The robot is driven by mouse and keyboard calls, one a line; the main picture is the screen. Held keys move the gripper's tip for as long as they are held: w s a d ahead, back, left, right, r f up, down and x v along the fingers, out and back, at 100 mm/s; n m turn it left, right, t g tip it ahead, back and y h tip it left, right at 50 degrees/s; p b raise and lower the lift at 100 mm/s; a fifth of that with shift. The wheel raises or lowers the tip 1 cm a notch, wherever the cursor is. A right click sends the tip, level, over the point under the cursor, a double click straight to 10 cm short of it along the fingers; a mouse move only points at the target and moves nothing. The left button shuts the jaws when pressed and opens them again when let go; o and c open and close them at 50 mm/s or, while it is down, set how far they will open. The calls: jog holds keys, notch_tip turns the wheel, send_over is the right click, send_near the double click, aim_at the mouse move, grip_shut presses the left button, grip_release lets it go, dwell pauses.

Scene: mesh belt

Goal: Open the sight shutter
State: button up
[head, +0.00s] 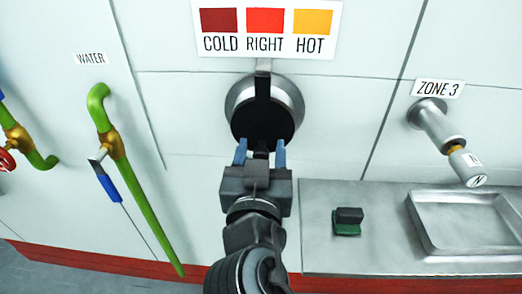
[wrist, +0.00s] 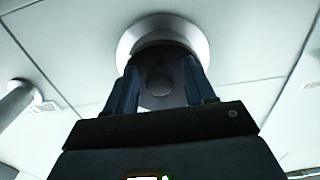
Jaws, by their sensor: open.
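The sight shutter (head: 262,115) is a black disc with a dark strap running up from it. It covers the middle of a round metal sight port ring (head: 292,98) on the wall, below the colour label. My gripper (head: 260,152) is open, its two blue fingers pointing at the lower part of the shutter. In the wrist view my gripper (wrist: 160,85) has its fingers on either side of a dark round knob (wrist: 158,82), with the pale ring (wrist: 135,35) behind. I cannot tell whether the fingers touch the knob. My gripper hides the shutter's lower edge.
A COLD, RIGHT, HOT colour label (head: 265,28) is above the port. A green water pipe (head: 135,185) with a blue-handled valve (head: 107,185) is on the left. A ZONE 3 metal cylinder (head: 440,128) sticks out on the right, above a steel shelf with a tray (head: 465,249) and a green-and-black block (head: 347,222).

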jog(key=shift+c, duration=0.5)
grip_shut()
